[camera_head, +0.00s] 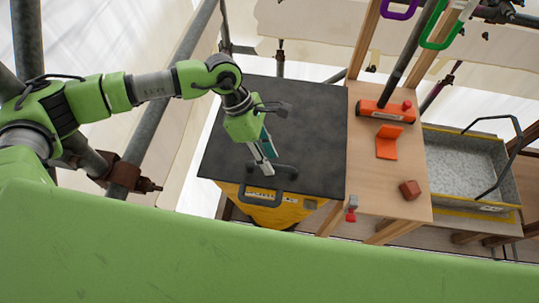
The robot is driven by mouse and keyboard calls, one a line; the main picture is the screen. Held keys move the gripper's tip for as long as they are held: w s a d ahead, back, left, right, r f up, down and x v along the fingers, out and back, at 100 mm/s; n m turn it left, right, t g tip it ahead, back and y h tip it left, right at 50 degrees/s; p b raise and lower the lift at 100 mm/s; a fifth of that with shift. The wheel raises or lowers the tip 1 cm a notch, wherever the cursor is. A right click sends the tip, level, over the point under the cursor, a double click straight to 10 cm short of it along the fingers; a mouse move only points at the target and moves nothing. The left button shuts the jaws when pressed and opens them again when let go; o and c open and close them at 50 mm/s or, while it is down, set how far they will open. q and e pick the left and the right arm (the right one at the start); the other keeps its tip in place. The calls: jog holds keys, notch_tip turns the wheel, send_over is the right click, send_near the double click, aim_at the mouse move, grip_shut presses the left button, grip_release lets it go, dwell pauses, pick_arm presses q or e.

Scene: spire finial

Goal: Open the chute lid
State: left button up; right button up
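The chute lid (315,120) is a large flat dark panel lying closed on top of the yellow chute (290,212). A dark bar (286,170) shows on the lid near its front edge. A dark loop handle (260,196) shows at the front, over the yellow side. My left gripper (268,165) points down over the front part of the lid, beside the dark bar. I cannot tell whether its fingers touch the bar or are open or shut. My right gripper is not in view.
A wooden bench (380,175) right of the lid carries an orange tool (387,111), an orange bracket (388,142) and a red-brown block (410,190). A grey metal tray (465,165) stands farther right. Scaffold poles (165,90) rise on the left.

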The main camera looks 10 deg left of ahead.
pick_arm(q)
jog(key=shift+s+d+f, duration=0.1)
jog(key=shift+d+f, duration=0.1)
jog(key=shift+f, duration=0.35)
grip_shut()
jog(key=w+r+g+b, duration=0.1)
jog(key=w+r, duration=0.4)
jog(key=r, duration=0.5)
jog(key=w+r+g+b, duration=0.1)
jog(key=w+r, duration=0.4)
jog(key=r, duration=0.5)
jog(key=shift+w+n+b, duration=0.3)
jog(key=shift+w+b, duration=0.1)
jog(key=shift+b, duration=0.25)
